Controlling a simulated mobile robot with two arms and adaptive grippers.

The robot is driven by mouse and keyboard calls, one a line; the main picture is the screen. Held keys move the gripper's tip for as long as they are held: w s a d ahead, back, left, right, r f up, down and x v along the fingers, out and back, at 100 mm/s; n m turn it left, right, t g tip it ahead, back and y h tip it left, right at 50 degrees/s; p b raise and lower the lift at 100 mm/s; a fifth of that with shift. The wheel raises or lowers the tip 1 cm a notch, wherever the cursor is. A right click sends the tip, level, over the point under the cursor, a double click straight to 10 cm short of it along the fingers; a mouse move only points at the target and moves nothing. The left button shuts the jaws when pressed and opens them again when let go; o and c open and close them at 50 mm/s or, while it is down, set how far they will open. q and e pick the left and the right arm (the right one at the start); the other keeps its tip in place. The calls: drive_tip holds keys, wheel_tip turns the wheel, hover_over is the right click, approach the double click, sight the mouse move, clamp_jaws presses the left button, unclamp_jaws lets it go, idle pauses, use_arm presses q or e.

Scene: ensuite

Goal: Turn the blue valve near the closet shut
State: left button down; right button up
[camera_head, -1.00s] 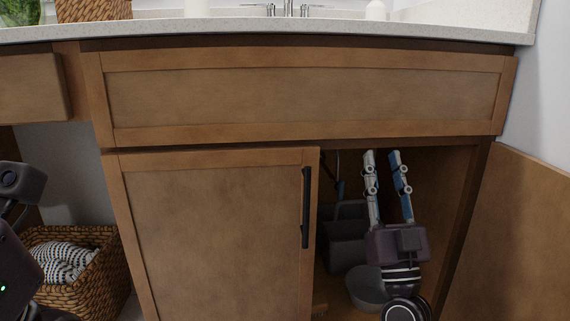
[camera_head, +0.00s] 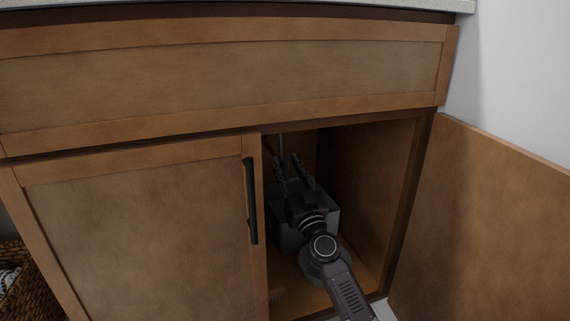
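A small blue valve (camera_head: 285,168) shows dimly on a thin pipe at the back of the open cabinet under the sink counter. My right gripper (camera_head: 288,163) reaches into the cabinet from the front. Its two dark fingers point to the back and stand apart, open. The valve shows between or just behind the fingertips. I cannot tell whether they touch it. The gripper body hides the lower part of that area. My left gripper is not in view.
A grey bin (camera_head: 329,212) stands in the cabinet behind and beneath my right gripper. The left cabinet door (camera_head: 140,235) with a black handle (camera_head: 251,201) is closed. The right door (camera_head: 485,220) stands swung open. A wicker basket (camera_head: 28,284) is at lower left.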

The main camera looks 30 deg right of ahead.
drive_tip(key=shift+w+r, duration=0.15)
drive_tip(key=shift+w, duration=0.25)
drive_tip(key=shift+c, duration=0.3)
clamp_jaws()
